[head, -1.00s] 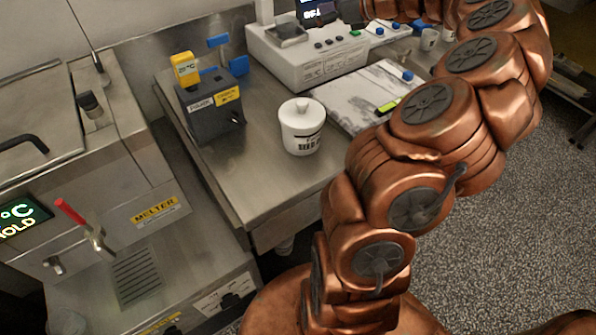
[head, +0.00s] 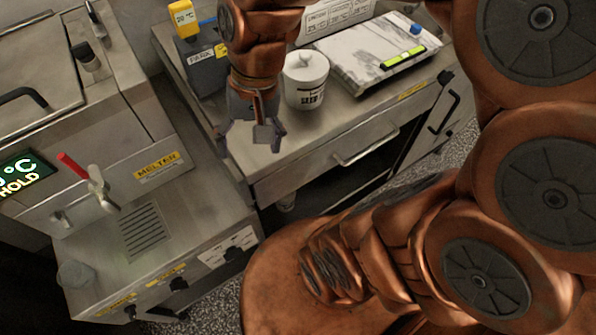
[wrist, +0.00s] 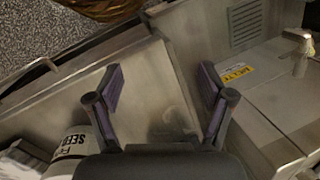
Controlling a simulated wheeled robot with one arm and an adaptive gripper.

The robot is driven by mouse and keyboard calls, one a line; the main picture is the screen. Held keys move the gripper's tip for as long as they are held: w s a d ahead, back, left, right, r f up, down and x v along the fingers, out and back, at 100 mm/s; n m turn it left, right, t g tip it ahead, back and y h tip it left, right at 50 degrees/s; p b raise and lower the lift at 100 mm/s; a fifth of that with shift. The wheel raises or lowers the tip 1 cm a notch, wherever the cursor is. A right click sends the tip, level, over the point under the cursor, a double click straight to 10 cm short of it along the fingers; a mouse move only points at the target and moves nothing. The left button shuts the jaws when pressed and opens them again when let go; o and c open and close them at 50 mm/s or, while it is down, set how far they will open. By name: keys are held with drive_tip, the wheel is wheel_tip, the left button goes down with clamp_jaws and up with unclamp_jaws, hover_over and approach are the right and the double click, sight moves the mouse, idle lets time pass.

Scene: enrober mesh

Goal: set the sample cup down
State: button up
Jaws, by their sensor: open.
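My gripper (head: 252,142) is open above the front edge of the steel counter (head: 320,140), left of the white lidded jar (head: 304,86). In the wrist view my gripper (wrist: 161,86) has its two purple-padded fingers spread, with nothing clearly held between them. A faint, pale rounded shape (wrist: 178,121) shows on the steel beyond the fingers. I cannot tell whether it is a clear cup or a reflection. A small grey, see-through-looking cup (head: 75,275) stands at the lower left of the melter's base. I cannot tell whether it is the sample cup.
The melter (head: 120,130) with a red-handled tap (head: 90,178) and drip grate (head: 143,231) stands at left. A dark block with a yellow-topped gauge (head: 184,20) is behind my gripper. A marble slab (head: 372,55) lies right of the jar. The counter front is mostly clear.

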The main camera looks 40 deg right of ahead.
drive_tip(key=s+d+f+n+g+h, duration=0.1)
drive_tip(key=s+d+f+n+h, duration=0.1)
drive_tip(key=s, duration=0.7)
drive_tip(key=shift+d+f+n+h, duration=0.4)
drive_tip(key=shift+d+f+n, duration=0.3)
drive_tip(key=shift+n, duration=0.5)
drive_tip(key=shift+s+r, duration=0.1)
wheel_tip(320, 180, up, 7)
drive_tip(key=p, duration=0.7)
drive_tip(key=shift+r, duration=0.1)
